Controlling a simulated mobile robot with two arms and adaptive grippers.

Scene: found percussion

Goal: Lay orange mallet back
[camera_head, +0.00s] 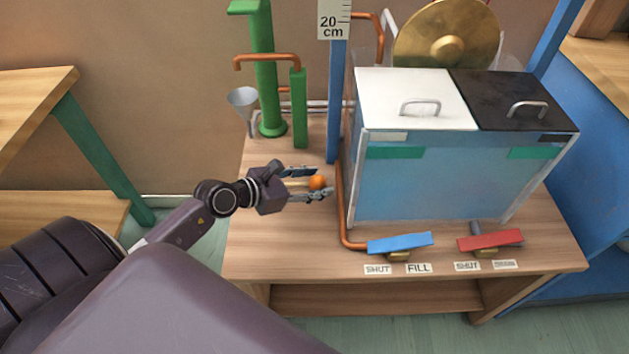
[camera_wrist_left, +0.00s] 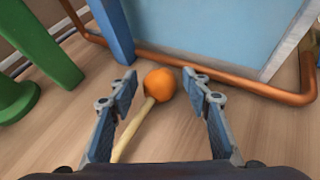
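The orange mallet has a round orange head (camera_head: 317,182) and a pale wooden handle. In the left wrist view its head (camera_wrist_left: 160,84) lies between my fingertips, with the handle (camera_wrist_left: 134,130) slanting back toward the lower left. It appears to lie on the wooden tabletop (camera_head: 290,240); exact contact is hard to tell. My left gripper (camera_head: 321,181) is open around the mallet, fingers apart on both sides with visible gaps. It also shows in the left wrist view (camera_wrist_left: 160,76). My right gripper is in neither view.
A blue tank (camera_head: 440,185) with white and black lids stands right of the gripper. A copper pipe (camera_head: 341,215) and blue post (camera_head: 335,110) are close by. Green pipes (camera_head: 266,80) and a funnel (camera_head: 242,100) stand behind. Blue (camera_head: 400,243) and red (camera_head: 490,240) levers sit in front.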

